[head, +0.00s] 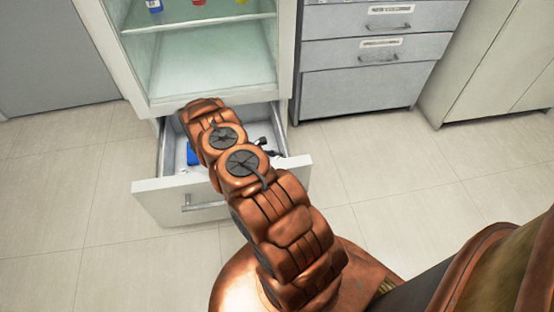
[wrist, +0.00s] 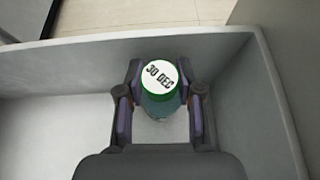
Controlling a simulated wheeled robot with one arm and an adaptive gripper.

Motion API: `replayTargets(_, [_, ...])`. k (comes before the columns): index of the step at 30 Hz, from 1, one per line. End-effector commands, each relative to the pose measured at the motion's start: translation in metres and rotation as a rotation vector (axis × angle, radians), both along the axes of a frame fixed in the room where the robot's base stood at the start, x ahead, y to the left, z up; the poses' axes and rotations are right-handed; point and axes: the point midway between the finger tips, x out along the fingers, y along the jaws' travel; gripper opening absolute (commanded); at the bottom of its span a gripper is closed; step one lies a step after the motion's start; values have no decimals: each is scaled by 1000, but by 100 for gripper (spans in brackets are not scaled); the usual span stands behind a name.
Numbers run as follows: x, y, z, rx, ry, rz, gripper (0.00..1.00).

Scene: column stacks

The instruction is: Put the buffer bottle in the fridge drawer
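A bottle (wrist: 160,102) with a white, green-rimmed cap reading "30 DEC" stands in the drawer in the wrist view. My gripper (wrist: 160,100) points down into the drawer, one finger on each side of the bottle. Whether this is the buffer bottle cannot be told from the cap. The fridge drawer (head: 165,201) is pulled out below the fridge. In the head view my arm hides the bottle and most of the gripper.
A blue object (head: 192,154) lies in the drawer, left of my arm. The fridge shelf (head: 200,23) above holds several small coloured-label containers. A grey drawer cabinet (head: 375,90) stands to the right. The drawer walls (wrist: 60,60) are close around my gripper. The floor in front is clear.

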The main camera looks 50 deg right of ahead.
Motion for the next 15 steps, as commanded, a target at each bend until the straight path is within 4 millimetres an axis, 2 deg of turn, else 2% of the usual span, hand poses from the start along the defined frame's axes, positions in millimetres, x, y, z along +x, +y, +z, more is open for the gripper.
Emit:
replayTargets(1, [0, 0, 0, 0, 0, 0, 43])
replayTargets(6, [0, 0, 0, 0, 0, 0, 59])
replayTargets(15, [0, 0, 1, 0, 0, 0, 59])
